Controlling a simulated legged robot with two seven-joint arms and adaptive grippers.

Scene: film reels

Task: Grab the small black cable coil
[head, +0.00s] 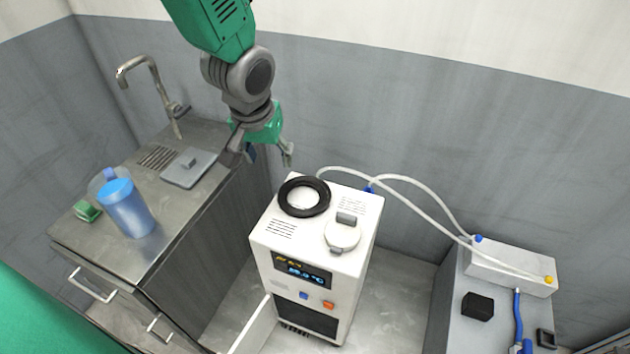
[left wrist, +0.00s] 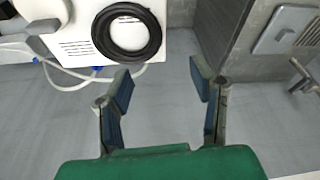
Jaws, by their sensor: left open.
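The small black cable coil (head: 304,211) lies flat on top of the white machine (head: 345,265) in the head view, near its back left corner. In the left wrist view the coil (left wrist: 153,34) shows at the top, beyond my left fingers and a little left of the gap between them. My left gripper (head: 264,154) is open and empty, above and behind the machine's left side, apart from the coil. It also shows in the left wrist view (left wrist: 166,88), with its two fingers spread. My right gripper is not in view.
A round white cap (head: 342,236) is beside the coil on the machine. White hoses (head: 420,187) run right to a white box (head: 510,269). A metal sink counter (head: 172,222) with a blue jug (head: 128,208) stands left. The grey wall is close behind.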

